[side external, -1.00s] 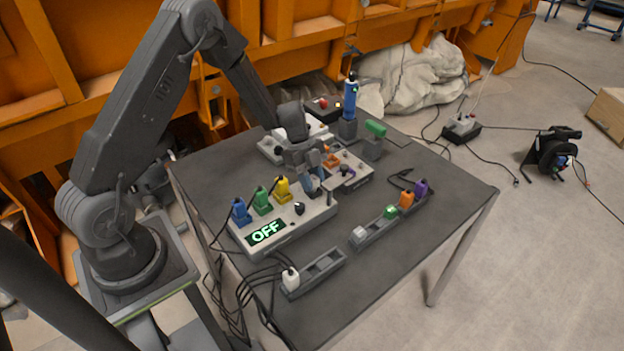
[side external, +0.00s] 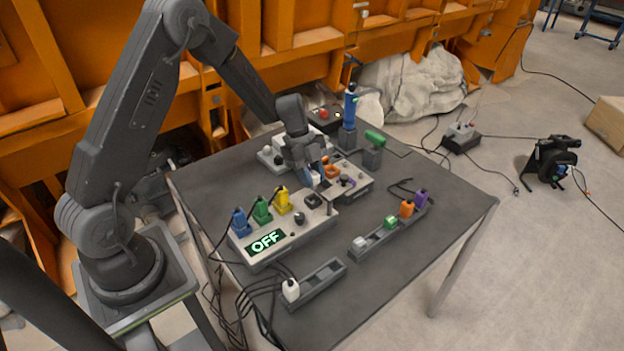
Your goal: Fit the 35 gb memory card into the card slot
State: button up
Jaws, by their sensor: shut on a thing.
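My gripper (side external: 312,172) points down over the far right end of the grey box with the OFF display (side external: 266,242). It is shut on a small blue and white piece, likely the memory card (side external: 310,181); its label is too small to read. The card is partly hidden by the fingers. It looks to be just above the box, but I cannot tell whether it touches anything. A dark square recess (side external: 312,201) shows on the box top below it. I cannot tell which opening is the card slot.
Blue (side external: 239,221), green (side external: 262,210) and yellow (side external: 283,200) plugs stand on the box. A second grey box (side external: 349,184) with an orange part is close right of the gripper. A rack of coloured plugs (side external: 385,236) lies right. The table's front right (side external: 400,280) is clear.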

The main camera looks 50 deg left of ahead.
aim_at(316, 202)
jog(key=shift+f, duration=0.1)
dwell(0.4)
jog(key=shift+f, duration=1.1)
jog(key=shift+f, duration=1.15)
dwell(0.5)
jog(key=o, duration=1.1)
jog(key=shift+c, duration=0.2)
jog(key=v, duration=1.3)
jog(key=shift+a+r, duration=0.15)
jog(key=shift+r, duration=0.2)
jog(key=shift+r, duration=0.1)
